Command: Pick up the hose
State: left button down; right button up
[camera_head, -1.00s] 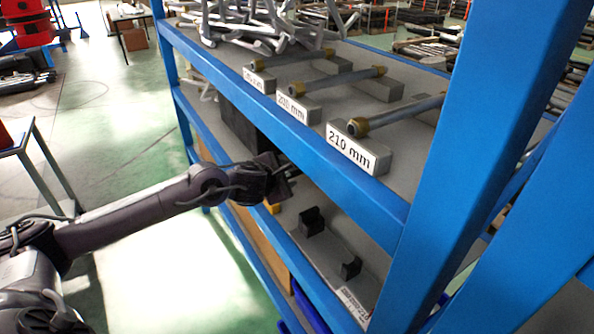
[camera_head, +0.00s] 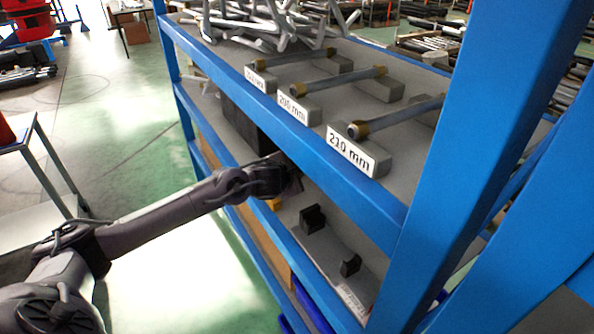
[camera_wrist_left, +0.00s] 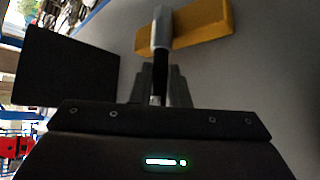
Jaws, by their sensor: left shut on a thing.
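My left gripper (camera_head: 290,172) reaches between the upper and lower shelves of the blue rack, and the rack's upper beam partly hides its tips. In the left wrist view the gripper (camera_wrist_left: 160,88) is shut on a narrow hose (camera_wrist_left: 161,62), black near the fingers with a grey metallic end. That end lies over or against a yellow block (camera_wrist_left: 205,28); I cannot tell if they touch. The held hose is not clear in the head view. My right gripper is not in view.
The upper shelf carries grey hoses with brass ends on blocks, one labelled 210 mm (camera_head: 352,152), and a pile of grey tubes (camera_head: 265,25). Black holders (camera_head: 312,218) stand on the lower shelf. A blue post (camera_head: 480,150) rises at right. A dark box (camera_wrist_left: 65,65) stands left of the gripper.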

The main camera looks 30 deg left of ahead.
pick_arm(q)
jog(key=shift+r, duration=0.1)
dwell(0.3)
jog(key=shift+r, duration=0.55)
notch_tip(320, 180, up, 3)
jog(key=shift+w+f+b, duration=0.1)
jog(key=shift+f+b, duration=0.1)
jog(key=shift+b, duration=0.35)
jog(key=s+b, duration=0.1)
jog(key=s, duration=0.4)
jog(key=s+d+b, duration=0.1)
jog(key=s, duration=0.4)
jog(key=s+b, duration=0.1)
jog(key=s, duration=0.4)
jog(key=shift+s+d+f+b, duration=0.15)
jog(key=shift+s+f+b, duration=0.15)
jog(key=shift+s+d+r+b, duration=0.1)
jog(key=shift+s+b, duration=0.25)
jog(key=shift+s, duration=0.9)
